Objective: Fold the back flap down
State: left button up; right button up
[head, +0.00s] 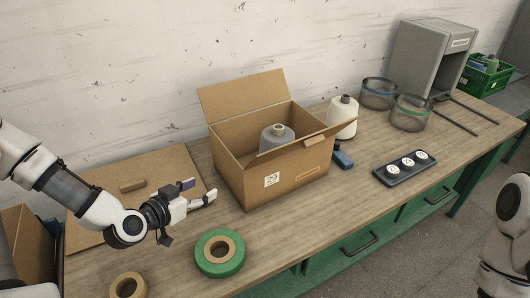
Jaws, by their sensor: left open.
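An open cardboard box (250,180) with a "29" label stands mid-table. Its back flap (243,97) stands up, leaning slightly back toward the wall. My right gripper is out of view; only part of my right arm shows at the right edge.
A white cone (342,118) and a small blue object (343,160) stand close right of the box. A black tray (391,179) lies farther right. A green tape roll (208,267) lies in front. A flat cardboard sheet (155,167) lies left. Wire-mesh bins (410,119) stand back right.

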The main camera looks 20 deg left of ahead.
aim_at(221, 101)
jog(key=i+l+u, duration=0.15)
jog(key=i+u, duration=0.2)
jog(key=i+l+u, duration=0.2)
jog(key=u, duration=0.15)
jog(key=i+l+u, duration=0.35)
jog(key=k+j, duration=0.05)
